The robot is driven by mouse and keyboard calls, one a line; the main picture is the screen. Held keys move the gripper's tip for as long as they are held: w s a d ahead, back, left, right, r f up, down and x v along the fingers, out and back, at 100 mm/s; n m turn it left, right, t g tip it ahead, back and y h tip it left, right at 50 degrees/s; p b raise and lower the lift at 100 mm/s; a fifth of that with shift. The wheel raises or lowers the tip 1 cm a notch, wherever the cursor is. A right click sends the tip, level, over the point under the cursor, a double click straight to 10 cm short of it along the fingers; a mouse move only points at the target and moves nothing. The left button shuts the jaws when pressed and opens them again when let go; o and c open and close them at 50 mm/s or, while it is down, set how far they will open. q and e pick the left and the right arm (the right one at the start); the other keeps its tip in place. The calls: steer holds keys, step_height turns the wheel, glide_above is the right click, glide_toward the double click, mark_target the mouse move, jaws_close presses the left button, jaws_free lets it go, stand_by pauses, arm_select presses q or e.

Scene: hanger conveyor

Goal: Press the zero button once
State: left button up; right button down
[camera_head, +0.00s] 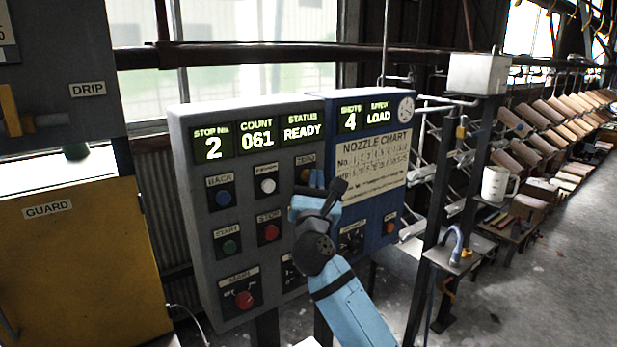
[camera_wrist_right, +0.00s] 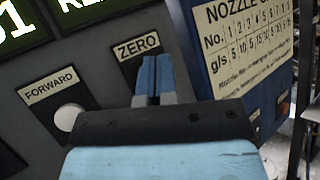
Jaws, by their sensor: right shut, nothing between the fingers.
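The grey control panel (camera_head: 185,180) stands in front of me with labelled buttons. The zero button (camera_head: 304,175) is at its upper right, a small yellowish knob partly covered by my right gripper. In the right wrist view the ZERO label (camera_wrist_right: 138,47) shows just above the fingertips, and the button itself is hidden behind them. My right gripper (camera_head: 317,179) is shut and empty, its fingertips at the button. I cannot tell whether they touch it. It also shows in the right wrist view (camera_wrist_right: 153,72). My left gripper is not in view.
The white forward button (camera_head: 268,186) is left of the zero button, with the red stop button (camera_head: 269,232) below. Displays read stop 2, count 061, READY. The blue panel (camera_head: 385,215) with the nozzle chart (camera_head: 375,160) adjoins at right. A yellow guard (camera_head: 85,260) stands left.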

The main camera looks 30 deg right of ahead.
steer(key=shift+w, duration=0.35)
stand_by(0.3)
steer(key=shift+s, duration=0.9)
steer(key=s, duration=0.1)
steer(key=s+p, duration=0.1)
steer(key=s, duration=0.3)
steer(key=shift+d+p, duration=0.25)
steer(key=shift+p, duration=0.15)
stand_by(0.6)
